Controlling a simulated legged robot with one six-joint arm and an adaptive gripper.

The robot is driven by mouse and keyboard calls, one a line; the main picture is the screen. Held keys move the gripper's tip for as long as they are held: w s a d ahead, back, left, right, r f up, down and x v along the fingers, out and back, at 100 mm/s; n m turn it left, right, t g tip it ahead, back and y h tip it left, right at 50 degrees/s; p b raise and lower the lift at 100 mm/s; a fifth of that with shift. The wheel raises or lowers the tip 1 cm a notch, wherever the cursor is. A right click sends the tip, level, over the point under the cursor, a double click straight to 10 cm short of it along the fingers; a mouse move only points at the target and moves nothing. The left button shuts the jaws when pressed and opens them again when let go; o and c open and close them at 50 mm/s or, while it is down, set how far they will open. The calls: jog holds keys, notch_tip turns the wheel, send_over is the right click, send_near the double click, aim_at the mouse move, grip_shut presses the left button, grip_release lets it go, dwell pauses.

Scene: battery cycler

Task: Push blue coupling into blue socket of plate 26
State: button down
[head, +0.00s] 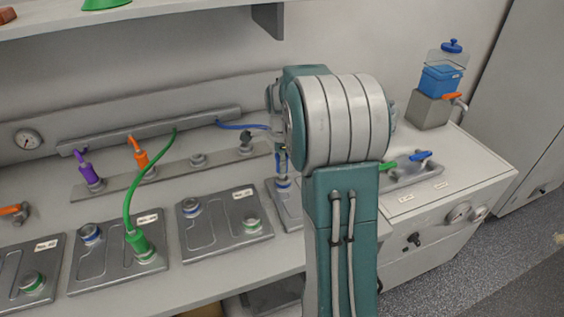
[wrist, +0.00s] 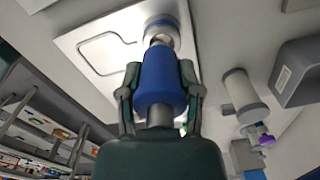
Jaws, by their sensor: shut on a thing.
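The blue coupling (wrist: 160,82) is between the two fingers of my gripper (wrist: 161,70) in the wrist view. Its far end is in line with the blue-ringed socket (wrist: 161,28) and very close to it. I cannot tell whether it is seated. The socket is on a pale metal plate (wrist: 88,38). In the head view the blue coupling (head: 281,160) stands upright above the blue-ringed socket (head: 283,183). My arm hides most of that plate (head: 289,208), and no number on it is readable. A blue hose (head: 240,127) runs from the wall rail towards the coupling.
A plate to the left has a blue socket (head: 191,207) and a green socket (head: 251,225), both empty. Further left, a green coupling (head: 139,243) with its hose stands in another plate. Purple (head: 87,172) and orange (head: 141,158) couplings stand on the rear strip.

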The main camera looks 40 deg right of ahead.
jog(key=shift+d+f, duration=0.15)
jog(key=shift+f, duration=0.2)
dwell(0.3)
jog(key=shift+d+f, duration=0.15)
jog(key=shift+f, duration=0.15)
jog(key=shift+f, duration=0.2)
jog(key=shift+f, duration=0.3)
jog(key=shift+f, duration=0.5)
dwell(0.6)
jog(key=shift+c, duration=1)
grip_release()
